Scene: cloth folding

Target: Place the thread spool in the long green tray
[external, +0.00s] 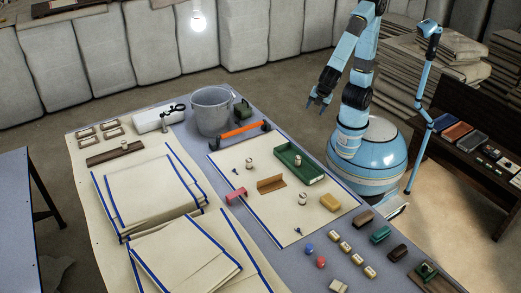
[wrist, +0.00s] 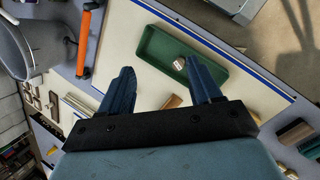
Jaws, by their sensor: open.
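The long green tray (external: 291,154) lies on the cream, blue-edged cloth at its upper right; it also shows in the wrist view (wrist: 157,46). A small pale thread spool (external: 298,160) with a reddish-brown band is inside the tray, near its middle; it also shows in the wrist view (wrist: 180,63). My gripper (external: 319,102) is raised above the table, apart from the tray and spool. In the wrist view its two blue fingers (wrist: 162,78) are spread with nothing held between them. The right finger partly overlaps the tray in that view.
Two similar small pale pieces (external: 249,164) (external: 302,198) stand on the cloth. A brown angled piece (external: 271,184), a yellow block (external: 330,202) and a pink piece (external: 237,195) lie near. A grey bucket (external: 211,112) and an orange-barred handle (external: 240,131) stand behind.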

